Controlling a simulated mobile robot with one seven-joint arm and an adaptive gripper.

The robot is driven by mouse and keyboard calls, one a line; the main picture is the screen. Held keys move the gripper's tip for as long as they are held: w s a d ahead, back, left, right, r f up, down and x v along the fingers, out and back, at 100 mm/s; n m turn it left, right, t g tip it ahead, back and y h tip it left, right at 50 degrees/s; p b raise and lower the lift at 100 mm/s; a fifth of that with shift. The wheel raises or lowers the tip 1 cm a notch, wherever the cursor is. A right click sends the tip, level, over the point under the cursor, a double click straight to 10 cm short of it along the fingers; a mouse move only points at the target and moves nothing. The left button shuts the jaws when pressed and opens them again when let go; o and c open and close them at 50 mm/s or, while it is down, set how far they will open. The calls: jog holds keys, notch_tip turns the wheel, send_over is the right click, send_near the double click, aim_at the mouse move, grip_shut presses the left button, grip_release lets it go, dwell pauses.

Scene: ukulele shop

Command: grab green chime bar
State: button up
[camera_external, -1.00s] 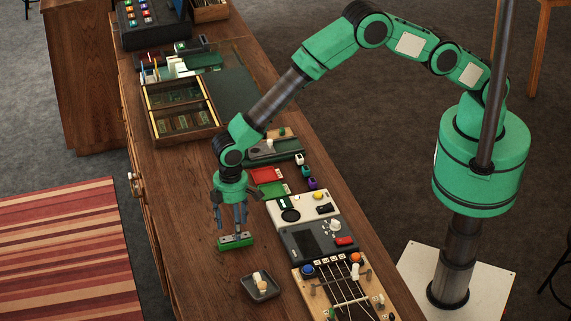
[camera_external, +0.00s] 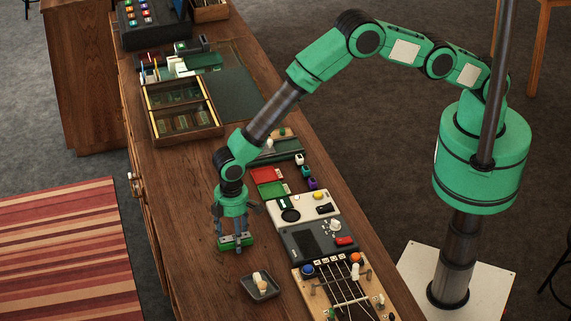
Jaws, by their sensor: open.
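The green chime bar (camera_external: 222,246), a small green block with a pale metal top, lies on the wooden counter (camera_external: 190,220) near its left edge. My gripper (camera_external: 237,244) points straight down with its fingers apart, low over the bar. The fingertips come down to the bar's level, one in front of it. The fingers hide part of the bar, and I cannot tell whether they touch it.
A small dark dish (camera_external: 259,287) with pale pieces stands just in front of the bar. A grey and white device (camera_external: 301,209), a stringed board (camera_external: 346,289) and red and green blocks (camera_external: 268,176) line the right side. A partitioned wooden tray (camera_external: 183,108) lies farther back.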

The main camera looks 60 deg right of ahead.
dwell(0.3)
jog(key=c, duration=1.3)
jog(key=shift+r, duration=0.2)
jog(key=shift+r+b, duration=0.85)
jog(key=shift+r, duration=4)
